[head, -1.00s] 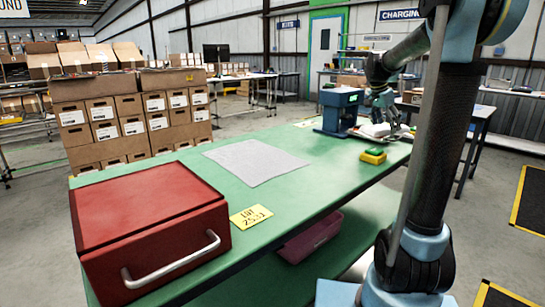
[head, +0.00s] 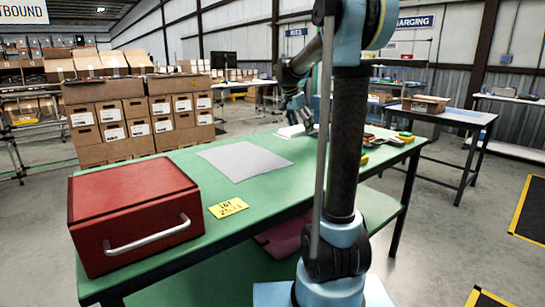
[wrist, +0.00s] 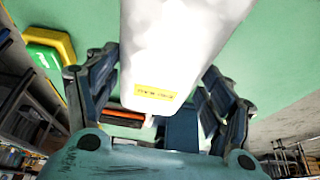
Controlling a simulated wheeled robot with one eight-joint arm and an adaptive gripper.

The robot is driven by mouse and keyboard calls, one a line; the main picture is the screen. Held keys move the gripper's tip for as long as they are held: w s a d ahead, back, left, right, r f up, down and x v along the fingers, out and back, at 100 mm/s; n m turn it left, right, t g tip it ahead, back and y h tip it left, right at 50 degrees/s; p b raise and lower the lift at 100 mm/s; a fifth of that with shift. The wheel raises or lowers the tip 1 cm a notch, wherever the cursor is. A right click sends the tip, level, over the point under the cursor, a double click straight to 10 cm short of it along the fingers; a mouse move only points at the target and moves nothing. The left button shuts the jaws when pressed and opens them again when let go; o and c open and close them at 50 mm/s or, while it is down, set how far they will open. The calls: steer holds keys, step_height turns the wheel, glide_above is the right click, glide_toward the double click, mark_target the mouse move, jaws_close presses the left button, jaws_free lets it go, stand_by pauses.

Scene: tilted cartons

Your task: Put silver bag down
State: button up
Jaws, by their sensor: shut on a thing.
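The silver bag (wrist: 170,45), pale and whitish with a small yellow label, is between the fingers of my gripper (wrist: 160,78) in the wrist view. The gripper is shut on it. In the head view the bag (head: 290,132) is a small white shape below my gripper (head: 299,108), over the far part of the green table (head: 300,187). I cannot tell whether it touches the table. My arm partly hides this area.
A grey sheet (head: 243,161) lies flat on the table, left of the bag. A red toolbox (head: 135,212) and a yellow lot card (head: 227,207) are at the near left. A tray (head: 412,146) with small items, including a green-and-yellow one (head: 404,136), is at right.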

mark_target(301, 153)
steer(key=shift+a, duration=0.45)
steer(key=shift+f, duration=5)
steer(key=o, duration=1.1)
